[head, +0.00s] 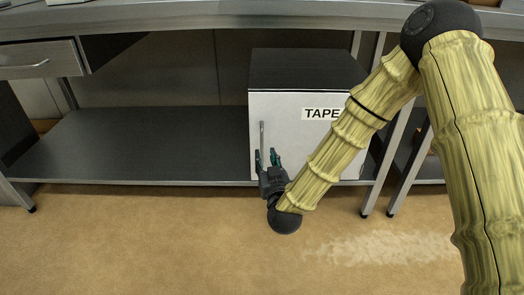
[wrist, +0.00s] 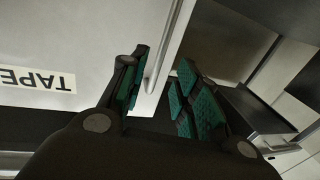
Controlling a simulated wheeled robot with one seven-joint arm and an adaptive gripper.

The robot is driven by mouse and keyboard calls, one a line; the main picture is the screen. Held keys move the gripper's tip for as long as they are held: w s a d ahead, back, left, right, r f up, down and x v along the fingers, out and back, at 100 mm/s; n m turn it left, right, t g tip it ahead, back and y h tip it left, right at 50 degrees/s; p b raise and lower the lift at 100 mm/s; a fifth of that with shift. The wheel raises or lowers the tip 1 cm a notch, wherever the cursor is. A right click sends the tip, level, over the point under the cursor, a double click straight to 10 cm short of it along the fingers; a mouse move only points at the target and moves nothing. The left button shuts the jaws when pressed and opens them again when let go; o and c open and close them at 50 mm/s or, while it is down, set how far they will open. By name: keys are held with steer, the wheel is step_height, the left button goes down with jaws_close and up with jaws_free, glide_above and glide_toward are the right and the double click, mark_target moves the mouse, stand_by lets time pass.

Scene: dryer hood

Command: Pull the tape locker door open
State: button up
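The tape locker (head: 305,70) has a dark top and a white door (head: 290,140) marked TAPE. It stands on the lower shelf, and the door looks closed. The upright metal bar handle (head: 262,138) is near the door's left edge. My gripper (head: 266,160) is at the handle's lower end. In the wrist view, which is turned over, my gripper (wrist: 163,92) is open with its green-padded fingers apart. The handle's end (wrist: 150,82) shows between them, closer to the left finger. I cannot tell whether a finger touches it. The white door also shows here (wrist: 75,40).
The dark lower shelf (head: 130,143) is empty left of the locker. A drawer (head: 40,62) hangs under the steel worktop (head: 210,14) at left. Table legs (head: 386,150) stand just right of the locker. The tan floor (head: 150,235) in front is clear.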

mark_target(262, 147)
steer(key=shift+w+a+b, duration=0.25)
steer(key=shift+w+b, duration=0.2)
steer(key=shift+w, duration=0.7)
steer(key=shift+w+a+b, duration=0.2)
steer(key=shift+w+b, duration=0.25)
steer(key=shift+w, duration=0.75)
steer(key=shift+w+a+b, duration=0.25)
steer(key=shift+w+b, duration=0.2)
steer(key=shift+w, duration=0.7)
steer(key=shift+c, duration=0.4)
jaws_close()
